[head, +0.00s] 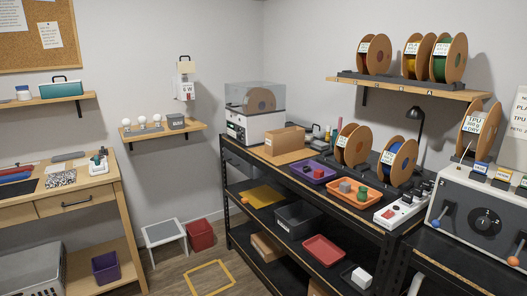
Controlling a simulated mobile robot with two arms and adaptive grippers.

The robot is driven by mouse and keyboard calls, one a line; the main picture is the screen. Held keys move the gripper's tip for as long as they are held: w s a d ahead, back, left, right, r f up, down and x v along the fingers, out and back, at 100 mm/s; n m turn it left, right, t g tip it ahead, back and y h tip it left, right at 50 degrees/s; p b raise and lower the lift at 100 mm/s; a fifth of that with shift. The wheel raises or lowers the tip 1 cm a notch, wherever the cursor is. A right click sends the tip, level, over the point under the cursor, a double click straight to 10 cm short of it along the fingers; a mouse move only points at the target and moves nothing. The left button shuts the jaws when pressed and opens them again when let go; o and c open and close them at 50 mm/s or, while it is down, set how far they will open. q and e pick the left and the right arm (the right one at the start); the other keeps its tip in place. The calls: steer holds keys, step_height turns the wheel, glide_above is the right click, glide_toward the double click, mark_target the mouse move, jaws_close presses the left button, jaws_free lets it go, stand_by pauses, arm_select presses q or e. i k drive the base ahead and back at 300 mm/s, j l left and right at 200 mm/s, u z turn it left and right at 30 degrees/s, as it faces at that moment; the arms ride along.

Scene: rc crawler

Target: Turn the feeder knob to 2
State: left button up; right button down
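A grey and white machine (470,214) stands at the right edge and is partly cut off by the frame; it may be the feeder. A round black dial (486,221) sits on its front face, and its setting is too small to read. A lever with a blue end (436,223) is left of the dial, and a lever with an orange end (513,260) is at the lower right. A labelled TPU spool (479,128) stands on top of the machine. Neither of my grippers is in view.
A yellow floor outline (208,279) marks open floor. A wooden bench (80,197) stands at left.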

mark_target(483, 223)
steer(key=z, duration=1.45)
steer(key=j, duration=0.15)
steer(key=i+z, duration=0.05)
